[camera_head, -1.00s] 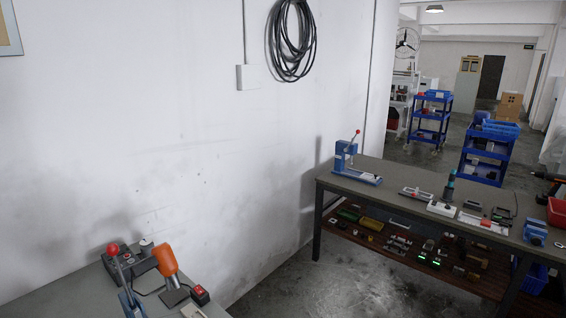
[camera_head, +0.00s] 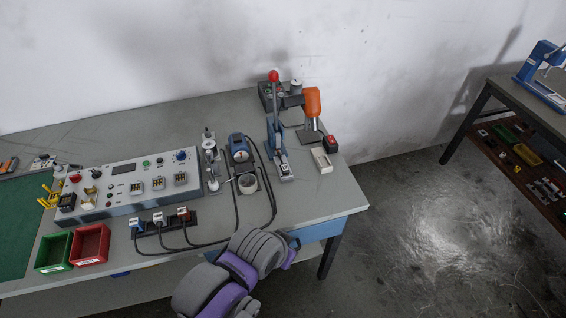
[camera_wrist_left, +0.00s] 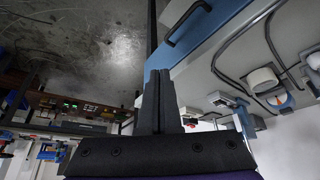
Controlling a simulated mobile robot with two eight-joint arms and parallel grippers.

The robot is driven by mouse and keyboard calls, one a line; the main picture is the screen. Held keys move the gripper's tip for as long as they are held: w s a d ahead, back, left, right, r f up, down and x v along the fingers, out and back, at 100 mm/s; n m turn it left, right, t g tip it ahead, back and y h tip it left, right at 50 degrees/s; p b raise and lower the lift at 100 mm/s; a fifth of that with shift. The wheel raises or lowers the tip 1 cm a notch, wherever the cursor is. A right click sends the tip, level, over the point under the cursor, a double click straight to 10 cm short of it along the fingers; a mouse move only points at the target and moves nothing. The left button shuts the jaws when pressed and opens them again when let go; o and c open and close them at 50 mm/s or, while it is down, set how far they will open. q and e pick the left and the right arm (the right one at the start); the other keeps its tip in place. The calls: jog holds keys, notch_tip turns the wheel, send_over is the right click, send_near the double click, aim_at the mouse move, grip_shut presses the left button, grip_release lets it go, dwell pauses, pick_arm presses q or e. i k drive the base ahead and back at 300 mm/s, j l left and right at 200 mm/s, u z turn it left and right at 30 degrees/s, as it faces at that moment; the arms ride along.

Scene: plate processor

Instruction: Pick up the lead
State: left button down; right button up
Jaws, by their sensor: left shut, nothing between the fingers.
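Several black leads with pale, labelled plugs sit in a black holder (camera_head: 165,227) on the grey workbench (camera_head: 330,203). One plug (camera_head: 158,219) is in the middle, and another plug (camera_head: 183,213) has a red part. Their black cables (camera_head: 237,205) run right across the bench towards a blue device (camera_head: 239,149). Black cable (camera_wrist_left: 272,45) also shows in the left wrist view. There my left gripper (camera_wrist_left: 160,78) has its fingers together and empty, near the bench's blue drawer front. In the head view its fingers are hidden. My right gripper is not in view.
A control box (camera_head: 130,185) stands behind the holder. A green bin (camera_head: 53,252) and a red bin (camera_head: 90,245) are to its left. A lever press (camera_head: 278,150) and an orange-headed tool (camera_head: 312,105) stand at the right. The bench's front right corner is clear.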

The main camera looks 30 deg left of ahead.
aim_at(284, 167)
jog(key=i+l+z, duration=0.25)
jog(key=l, duration=0.15)
jog(key=i+l+z, duration=0.25)
jog(key=l, duration=0.15)
jog(key=i+l+u, duration=0.35)
jog(key=i, duration=0.15)
jog(key=i+l+u, duration=0.25)
jog(key=i+u, duration=0.35)
jog(key=u, duration=0.2)
jog(key=i+u, duration=0.25)
jog(key=u, duration=0.15)
jog(key=i+u, duration=0.2)
jog(key=u, duration=0.2)
jog(key=i+l+u, duration=0.1)
jog(key=u, duration=0.3)
jog(key=i+l+u, duration=0.2)
jog(key=i+u, duration=0.15)
